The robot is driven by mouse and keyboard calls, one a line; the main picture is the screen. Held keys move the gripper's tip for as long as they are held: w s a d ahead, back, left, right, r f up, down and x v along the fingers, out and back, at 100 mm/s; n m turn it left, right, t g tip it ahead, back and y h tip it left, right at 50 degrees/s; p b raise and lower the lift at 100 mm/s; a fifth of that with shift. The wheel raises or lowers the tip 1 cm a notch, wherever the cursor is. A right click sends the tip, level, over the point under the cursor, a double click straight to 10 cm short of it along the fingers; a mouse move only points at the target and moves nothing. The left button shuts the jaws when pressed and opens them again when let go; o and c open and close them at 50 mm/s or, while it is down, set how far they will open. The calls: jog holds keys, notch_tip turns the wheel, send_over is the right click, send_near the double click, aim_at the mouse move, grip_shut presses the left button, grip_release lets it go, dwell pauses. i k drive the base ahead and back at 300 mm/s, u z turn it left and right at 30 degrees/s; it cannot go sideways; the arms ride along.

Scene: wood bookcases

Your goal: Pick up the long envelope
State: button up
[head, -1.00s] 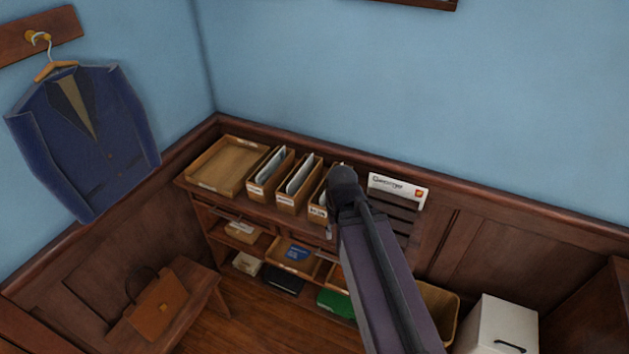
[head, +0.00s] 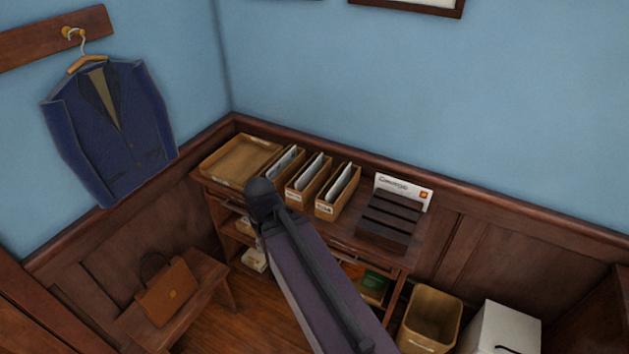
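A long white envelope (head: 403,190) with dark print and a small orange mark stands upright in the dark slatted letter rack (head: 390,222), at the right end of the bookcase top. Only its upper part shows above the slats. My arm reaches up from the lower right, and its dark end joint (head: 265,199) is in front of the bookcase's left part, well left of the envelope. My gripper's fingers are not visible; the arm hides that area.
A shallow wooden tray (head: 240,160) and several file boxes (head: 339,193) with papers stand on the bookcase top. A bin (head: 431,318) and a white cabinet (head: 503,328) stand at right. A bench (head: 205,292) with a brown bag (head: 166,291) stands at left.

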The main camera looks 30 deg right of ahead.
aim_at(414, 191)
jog(key=u, duration=0.45)
jog(key=k, duration=1.5)
jog(key=z, duration=0.85)
jog(key=i, duration=0.9)
jog(key=u, duration=0.05)
